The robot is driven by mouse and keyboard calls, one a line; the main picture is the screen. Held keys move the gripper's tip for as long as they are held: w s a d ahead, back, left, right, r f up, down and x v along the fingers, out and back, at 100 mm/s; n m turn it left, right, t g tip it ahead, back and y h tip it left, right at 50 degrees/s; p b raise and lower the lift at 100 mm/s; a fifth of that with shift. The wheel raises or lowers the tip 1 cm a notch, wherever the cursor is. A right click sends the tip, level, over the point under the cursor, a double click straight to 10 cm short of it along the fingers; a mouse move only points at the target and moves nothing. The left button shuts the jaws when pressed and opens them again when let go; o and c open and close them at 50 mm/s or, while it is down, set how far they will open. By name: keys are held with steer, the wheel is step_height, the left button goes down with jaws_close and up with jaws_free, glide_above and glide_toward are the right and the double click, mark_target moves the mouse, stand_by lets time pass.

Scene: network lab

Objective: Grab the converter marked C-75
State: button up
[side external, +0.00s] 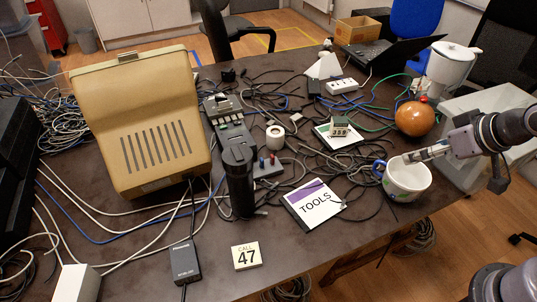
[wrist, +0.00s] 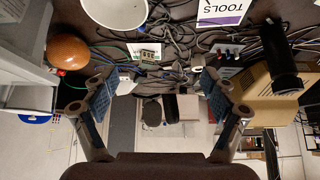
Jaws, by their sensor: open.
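No label reading C-75 is legible in either view. A small grey-green box with a numbered face (side external: 340,127) stands on a white and green card in the middle of the table. A similar small box shows between the fingers in the wrist view (wrist: 147,54), farther off. A black adapter box (side external: 184,262) with small unreadable print lies near the front edge. My gripper (side external: 410,157) is in from the right, by the rim of a white mug (side external: 407,183). In the wrist view my gripper (wrist: 158,90) is open, with nothing between its fingers.
A brown-orange ball (side external: 415,119) and a white jug (side external: 450,67) stand near my arm. A TOOLS card (side external: 315,205), a black cylinder (side external: 239,182) and a beige case (side external: 142,120) stand to the left. Cables cover much of the table.

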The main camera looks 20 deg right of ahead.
stand_by(0.4)
steer(key=o, duration=0.3)
